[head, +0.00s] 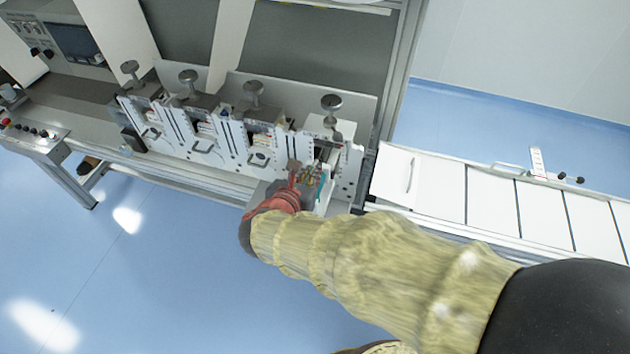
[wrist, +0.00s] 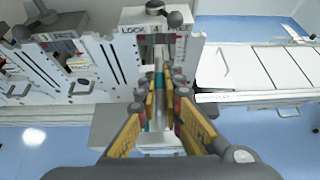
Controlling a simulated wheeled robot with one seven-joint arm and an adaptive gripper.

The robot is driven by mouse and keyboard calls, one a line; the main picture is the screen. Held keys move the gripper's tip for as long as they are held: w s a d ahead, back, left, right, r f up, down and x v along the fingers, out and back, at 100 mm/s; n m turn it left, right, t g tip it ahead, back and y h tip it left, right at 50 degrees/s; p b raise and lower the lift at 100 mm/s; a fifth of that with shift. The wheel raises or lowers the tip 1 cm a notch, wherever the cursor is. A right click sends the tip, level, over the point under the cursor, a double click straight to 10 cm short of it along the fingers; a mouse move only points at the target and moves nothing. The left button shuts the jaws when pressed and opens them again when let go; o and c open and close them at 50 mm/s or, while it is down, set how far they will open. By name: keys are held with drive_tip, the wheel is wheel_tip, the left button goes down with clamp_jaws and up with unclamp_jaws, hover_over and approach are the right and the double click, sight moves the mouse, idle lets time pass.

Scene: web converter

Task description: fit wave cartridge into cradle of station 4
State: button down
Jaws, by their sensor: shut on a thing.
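My gripper (head: 308,178) is shut on the wave cartridge (head: 325,193), a slim pale piece with a teal edge, at the front of the right-most station. In the wrist view my gripper (wrist: 163,88) has its yellow-sided fingers on both sides of the cartridge (wrist: 159,112), which is seen end-on and mostly hidden. Station 4 (wrist: 191,50), marked "LOCK 4", is straight ahead, with an upright slot between its white plates. The cartridge lines up roughly with that slot. I cannot tell how far its far end is inside the cradle, or whether it touches.
More stations with white slotted plates (head: 232,143) and knobs stand in a row to the left. A knob (head: 331,103) tops station 4. A white-panelled conveyor (head: 490,200) is close on the right. Blue floor (head: 150,270) lies clear in front.

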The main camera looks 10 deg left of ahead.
drive_tip(key=w+f, duration=0.1)
drive_tip(key=f, duration=0.1)
drive_tip(key=w+f, duration=0.2)
drive_tip(key=shift+w, duration=0.15)
drive_tip(key=f, duration=0.2)
drive_tip(key=f+b, duration=0.1)
drive_tip(key=shift+w+f, duration=0.1)
drive_tip(key=shift+w, duration=0.15)
drive_tip(key=shift+s+d+f, duration=0.1)
drive_tip(key=shift+f, duration=0.45)
drive_tip(key=c, duration=2.3)
unclamp_jaws()
drive_tip(key=shift+c, duration=0.2)
drive_tip(key=o, duration=0.4)
drive_tip(key=shift+r, duration=0.15)
